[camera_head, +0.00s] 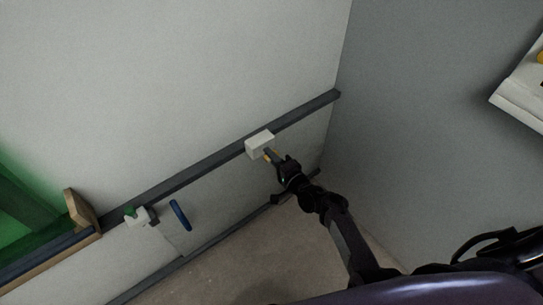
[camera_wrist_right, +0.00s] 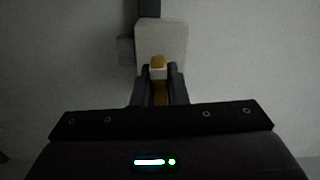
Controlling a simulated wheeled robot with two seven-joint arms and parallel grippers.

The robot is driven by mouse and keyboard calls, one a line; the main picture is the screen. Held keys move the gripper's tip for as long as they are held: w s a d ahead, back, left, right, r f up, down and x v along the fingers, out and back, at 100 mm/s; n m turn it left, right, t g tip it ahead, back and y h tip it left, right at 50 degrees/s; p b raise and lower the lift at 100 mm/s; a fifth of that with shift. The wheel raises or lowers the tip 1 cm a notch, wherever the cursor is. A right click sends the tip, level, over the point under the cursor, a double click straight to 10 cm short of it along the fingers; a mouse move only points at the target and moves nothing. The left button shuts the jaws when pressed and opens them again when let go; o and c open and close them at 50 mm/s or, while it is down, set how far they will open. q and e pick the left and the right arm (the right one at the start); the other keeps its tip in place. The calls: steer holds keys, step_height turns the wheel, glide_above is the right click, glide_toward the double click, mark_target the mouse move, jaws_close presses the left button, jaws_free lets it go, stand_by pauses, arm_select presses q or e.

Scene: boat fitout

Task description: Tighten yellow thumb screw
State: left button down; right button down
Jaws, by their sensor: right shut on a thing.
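The yellow thumb screw (camera_wrist_right: 158,61) sits at the front of a white block (camera_wrist_right: 170,40) in the right wrist view. The white block also shows in the head view (camera_head: 259,142), mounted on a dark rail along the wall. My right gripper (camera_wrist_right: 159,75) is shut on the yellow thumb screw, with one dark finger on each side of it. In the head view my right gripper (camera_head: 275,157) reaches up to the block from below right, and a bit of yellow shows at its fingertips. The fingers partly hide the screw. My left gripper is not in view.
A dark rail (camera_head: 190,176) runs along the wall, with a lower rail near the floor. To the left are a white bracket with a green knob (camera_head: 130,211), a blue handle (camera_head: 180,215) and a wooden-edged green structure (camera_head: 82,210). A white shelf (camera_head: 520,100) is upper right.

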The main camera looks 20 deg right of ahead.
steer(key=c, duration=1.4)
jaws_free()
steer(key=shift+c, duration=0.2)
steer(key=p+v, duration=0.1)
steer(key=v, duration=0.7)
steer(key=shift+w, duration=0.1)
